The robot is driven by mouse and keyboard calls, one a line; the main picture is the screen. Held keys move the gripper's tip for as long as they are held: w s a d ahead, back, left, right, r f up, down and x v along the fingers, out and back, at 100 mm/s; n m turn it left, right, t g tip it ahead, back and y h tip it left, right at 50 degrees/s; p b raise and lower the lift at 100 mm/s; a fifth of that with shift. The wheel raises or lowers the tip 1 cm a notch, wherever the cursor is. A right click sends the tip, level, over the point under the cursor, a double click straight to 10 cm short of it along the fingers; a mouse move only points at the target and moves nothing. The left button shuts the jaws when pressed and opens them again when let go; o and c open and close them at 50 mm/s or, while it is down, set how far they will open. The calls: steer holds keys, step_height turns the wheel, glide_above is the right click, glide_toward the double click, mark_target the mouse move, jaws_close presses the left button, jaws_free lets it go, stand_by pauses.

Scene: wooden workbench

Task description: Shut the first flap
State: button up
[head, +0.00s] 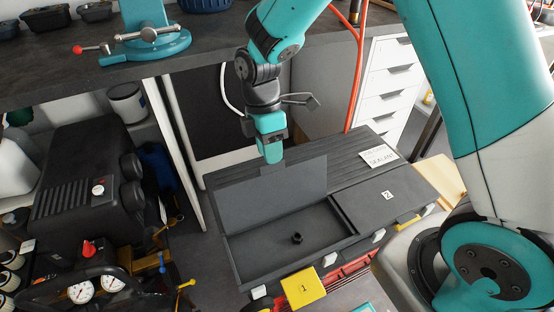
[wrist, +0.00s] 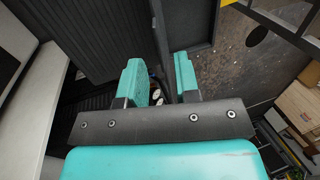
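A dark grey case (head: 235,262) stands below the workbench. Its first flap (head: 268,196) is raised, tilted up at the back of the open left compartment (head: 262,246). A yellow tag marked 1 (head: 303,289) is at that compartment's front. My gripper (head: 271,156) points down at the flap's top edge. In the wrist view my gripper (wrist: 162,78) has its two teal fingers apart, and a thin dark edge runs up from the gap. I cannot tell whether the fingers touch the flap.
A small black knob (head: 297,237) is in the open compartment. The second flap (head: 385,192), marked 2, lies shut. A white label (head: 381,157) is at the case's back right. The workbench edge (head: 110,85) overhangs behind; a black machine (head: 80,180) stands at left.

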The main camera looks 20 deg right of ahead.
steer(key=shift+x, duration=1.55)
steer(key=shift+c, duration=0.3)
